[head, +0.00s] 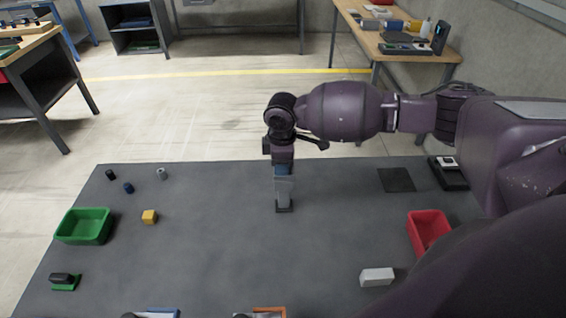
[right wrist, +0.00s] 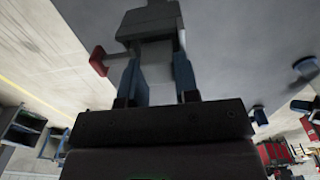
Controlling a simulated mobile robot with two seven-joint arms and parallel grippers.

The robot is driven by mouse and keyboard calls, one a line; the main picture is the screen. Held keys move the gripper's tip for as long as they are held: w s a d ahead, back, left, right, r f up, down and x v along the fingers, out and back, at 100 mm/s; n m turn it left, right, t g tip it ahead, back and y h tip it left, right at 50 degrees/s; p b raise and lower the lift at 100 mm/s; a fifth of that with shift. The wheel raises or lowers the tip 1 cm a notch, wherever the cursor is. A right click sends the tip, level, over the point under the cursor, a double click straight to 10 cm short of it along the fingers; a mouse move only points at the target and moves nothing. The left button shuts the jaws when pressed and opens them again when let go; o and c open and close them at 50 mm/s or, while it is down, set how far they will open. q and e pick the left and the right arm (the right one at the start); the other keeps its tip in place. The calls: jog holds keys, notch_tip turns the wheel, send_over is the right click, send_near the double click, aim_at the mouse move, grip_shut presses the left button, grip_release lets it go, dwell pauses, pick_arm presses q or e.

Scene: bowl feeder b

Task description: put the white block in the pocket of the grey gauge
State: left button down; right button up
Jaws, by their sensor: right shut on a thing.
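My right gripper (head: 284,205) points straight down over the middle of the grey table. In the right wrist view its two blue-grey fingers (right wrist: 157,70) are shut on a pale piece, which looks like the white block (right wrist: 158,76). A grey piece (right wrist: 150,24), likely the grey gauge, lies just beyond the fingertips. My left gripper is not clearly seen.
A pale oblong piece (head: 377,277) lies at the front right, near a red tray (head: 430,228). A green tray (head: 84,226), a yellow block (head: 150,217) and several small cylinders stand at the left. A dark square (head: 397,180) lies at the back right. Table around the gripper is clear.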

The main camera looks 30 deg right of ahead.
jog(key=o, duration=1)
jog(key=shift+s+f, duration=0.25)
jog(key=shift+f, duration=0.35)
jog(key=shift+s+f, duration=0.2)
jog(key=shift+f, duration=0.4)
jog(key=shift+c, duration=0.2)
jog(key=shift+w+r+b, duration=0.15)
jog(key=shift+r+b, duration=0.2)
jog(key=shift+r, duration=0.25)
notch_tip(320, 180, up, 12)
jog(key=shift+w+r, duration=0.2)
jog(key=shift+w, duration=0.1)
jog(key=shift+d, duration=0.1)
